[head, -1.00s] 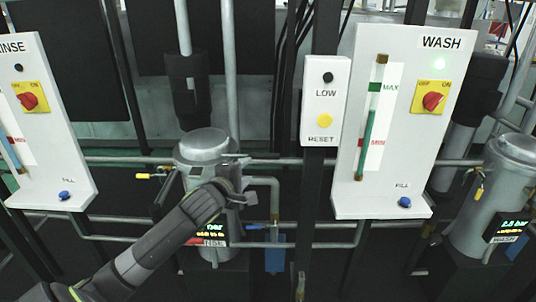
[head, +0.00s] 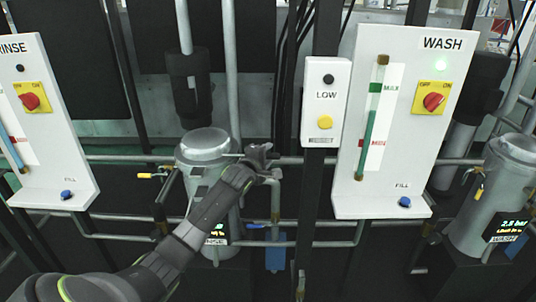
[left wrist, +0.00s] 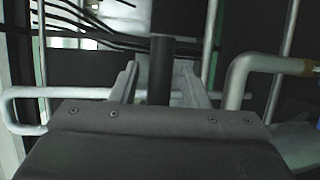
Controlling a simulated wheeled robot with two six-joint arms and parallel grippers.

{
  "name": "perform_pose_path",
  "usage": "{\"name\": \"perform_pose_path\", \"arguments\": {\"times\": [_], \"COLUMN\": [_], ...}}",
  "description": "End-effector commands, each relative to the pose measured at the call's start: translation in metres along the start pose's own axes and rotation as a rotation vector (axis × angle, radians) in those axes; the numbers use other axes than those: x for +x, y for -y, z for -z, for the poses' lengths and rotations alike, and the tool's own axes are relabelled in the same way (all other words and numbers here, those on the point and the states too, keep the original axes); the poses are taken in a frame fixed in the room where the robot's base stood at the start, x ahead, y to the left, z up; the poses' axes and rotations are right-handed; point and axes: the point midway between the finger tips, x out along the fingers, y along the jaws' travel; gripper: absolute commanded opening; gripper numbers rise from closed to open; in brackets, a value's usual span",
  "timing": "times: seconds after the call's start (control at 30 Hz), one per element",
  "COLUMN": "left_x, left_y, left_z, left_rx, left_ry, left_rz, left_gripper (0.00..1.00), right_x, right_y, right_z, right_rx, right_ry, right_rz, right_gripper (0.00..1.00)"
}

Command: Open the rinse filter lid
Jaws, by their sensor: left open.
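The rinse filter (head: 198,172) is a grey upright cylinder at the centre left of the head view. Its round lid (head: 205,142) lies flat on top and looks closed. A thin lever (head: 232,155) sticks out to the right from the lid's edge. My left gripper (head: 262,153) is at the outer end of this lever, right of the lid. In the left wrist view my left gripper (left wrist: 160,88) has its fingers apart, with a dark upright bar (left wrist: 160,68) showing between them. I cannot tell whether they touch it. My right gripper is not in view.
A bent grey pipe (head: 275,195) stands just right of the filter and also shows in the left wrist view (left wrist: 238,78). A yellow-handled valve (head: 150,176) is at its left. The RINSE panel (head: 50,130), WASH panel (head: 400,130) and wash filter (head: 490,195) stand on either side.

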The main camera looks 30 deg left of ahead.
Motion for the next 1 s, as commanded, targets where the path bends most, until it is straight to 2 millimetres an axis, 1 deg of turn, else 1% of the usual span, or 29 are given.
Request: {"name": "perform_pose_path", "arguments": {"times": [0.1, 0.2, 0.47, 0.5, 0.8, 1.0], "left_x": [0.0069, 0.0094, 0.0101, 0.01, 0.0099, 0.0099], "left_y": [-0.0003, -0.0001, 0.0, 0.0, 0.0002, 0.0004], "left_z": [-0.0002, -0.0002, -0.0002, -0.0002, -0.0001, -0.0001], "left_rx": [0.0, 0.0, 0.0, 0.0, 0.0, 0.0], "left_ry": [0.0, 0.0, 0.0, 0.0, 0.0, 0.0], "left_rz": [0.0, 0.0, 0.0, 0.0, 0.0, 0.001], "left_gripper": [0.41, 0.41, 0.41, 0.4, 0.01, 0.0], "right_x": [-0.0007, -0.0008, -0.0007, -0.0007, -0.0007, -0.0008], "right_y": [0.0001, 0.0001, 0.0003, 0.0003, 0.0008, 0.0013], "right_z": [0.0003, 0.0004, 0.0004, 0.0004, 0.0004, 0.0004], "right_rx": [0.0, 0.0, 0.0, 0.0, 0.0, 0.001], "right_ry": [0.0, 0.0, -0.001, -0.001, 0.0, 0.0], "right_rz": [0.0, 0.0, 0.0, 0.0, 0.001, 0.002], "right_gripper": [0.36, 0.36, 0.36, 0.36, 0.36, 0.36]}}
